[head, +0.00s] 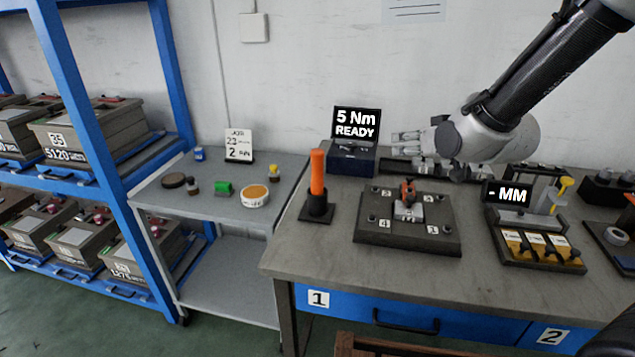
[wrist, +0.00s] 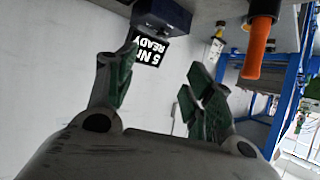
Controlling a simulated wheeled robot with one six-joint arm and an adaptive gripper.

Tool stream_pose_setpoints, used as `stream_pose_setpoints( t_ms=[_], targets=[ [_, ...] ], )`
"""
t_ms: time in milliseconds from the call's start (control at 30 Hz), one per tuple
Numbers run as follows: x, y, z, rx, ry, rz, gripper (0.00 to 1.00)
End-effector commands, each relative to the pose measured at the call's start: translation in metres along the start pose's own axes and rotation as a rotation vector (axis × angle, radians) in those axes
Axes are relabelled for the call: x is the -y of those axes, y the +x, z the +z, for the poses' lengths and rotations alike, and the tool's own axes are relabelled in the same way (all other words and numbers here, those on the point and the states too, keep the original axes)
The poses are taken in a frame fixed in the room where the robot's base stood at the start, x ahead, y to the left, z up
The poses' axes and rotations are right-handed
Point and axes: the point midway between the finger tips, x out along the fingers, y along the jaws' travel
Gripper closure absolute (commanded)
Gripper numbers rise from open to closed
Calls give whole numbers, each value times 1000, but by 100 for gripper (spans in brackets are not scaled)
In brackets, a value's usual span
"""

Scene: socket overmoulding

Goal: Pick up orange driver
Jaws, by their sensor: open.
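The orange driver (head: 317,172) stands upright in a dark square holder (head: 317,208) on the workbench, left of the numbered fixture plate. It also shows in the wrist view, at the upper right (wrist: 257,48), where the picture is upside down. My gripper (head: 400,143) is above the bench to the right of the driver, pointing left, apart from it. In the wrist view its two green-padded fingers (wrist: 160,85) are spread with nothing between them.
A dark box with a "5 Nm READY" display (head: 356,124) stands behind the driver. The fixture plate (head: 375,236) and a gauge station with a "- MM" display (head: 510,194) lie to the right. A grey side table (head: 222,208) and blue shelving (head: 90,107) stand left.

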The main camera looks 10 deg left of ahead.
Motion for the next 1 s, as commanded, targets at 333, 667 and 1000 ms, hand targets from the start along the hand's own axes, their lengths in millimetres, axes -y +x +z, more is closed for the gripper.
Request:
stream_pose_setpoints(
  t_ms=[333,667,1000],
  targets=[
    [152,61,45,-375,-113,-212,48],
    [180,71,45,-465,-126,-251,48],
    [187,110,16,-463,-125,-251,48]
  ],
)
